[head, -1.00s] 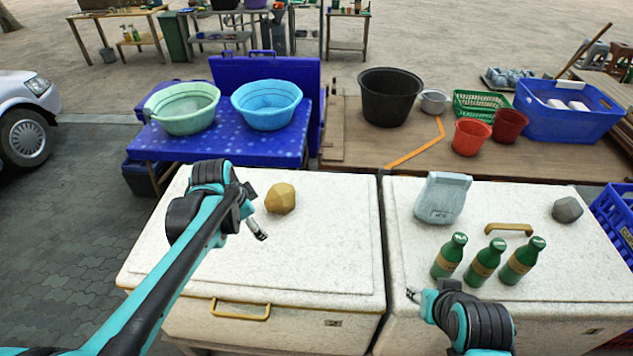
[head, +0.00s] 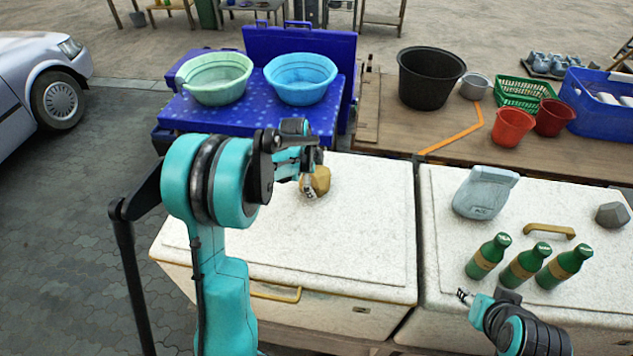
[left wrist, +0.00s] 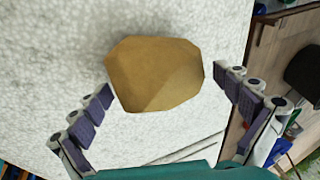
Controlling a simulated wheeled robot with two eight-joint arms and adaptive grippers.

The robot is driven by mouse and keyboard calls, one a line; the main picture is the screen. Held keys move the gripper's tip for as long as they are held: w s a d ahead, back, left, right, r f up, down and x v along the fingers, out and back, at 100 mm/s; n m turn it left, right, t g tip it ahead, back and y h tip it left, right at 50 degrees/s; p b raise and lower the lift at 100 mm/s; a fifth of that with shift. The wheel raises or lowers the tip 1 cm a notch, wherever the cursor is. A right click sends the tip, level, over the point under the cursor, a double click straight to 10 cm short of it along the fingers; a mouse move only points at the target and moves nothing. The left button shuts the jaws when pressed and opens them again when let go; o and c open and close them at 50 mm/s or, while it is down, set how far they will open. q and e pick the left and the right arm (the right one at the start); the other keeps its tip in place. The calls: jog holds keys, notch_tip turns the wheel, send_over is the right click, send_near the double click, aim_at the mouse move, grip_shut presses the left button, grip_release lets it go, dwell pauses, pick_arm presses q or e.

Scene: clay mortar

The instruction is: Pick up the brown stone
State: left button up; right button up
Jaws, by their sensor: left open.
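The brown stone (head: 317,181) is a faceted yellow-brown lump on the white lid of the left chest, partly hidden by my left gripper in the head view. In the left wrist view the stone (left wrist: 155,74) lies between and just beyond the spread fingers. My left gripper (left wrist: 167,92) is open and empty; in the head view it (head: 308,186) hangs over the stone. I cannot tell whether a finger touches it. My right gripper (head: 465,296) is low at the front of the right chest, left of the bottles; its jaws are too small to read.
The right chest lid holds three green bottles (head: 524,263), a grey scale-like box (head: 485,193) and a grey stone (head: 612,215). Behind stand a blue table with a green basin (head: 214,80) and a blue basin (head: 300,80). The left lid (head: 363,235) is otherwise clear.

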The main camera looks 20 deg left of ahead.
pick_arm(q)
jog(key=shift+x, duration=0.75)
jog(key=shift+r, duration=0.1)
jog(key=c, duration=1.7)
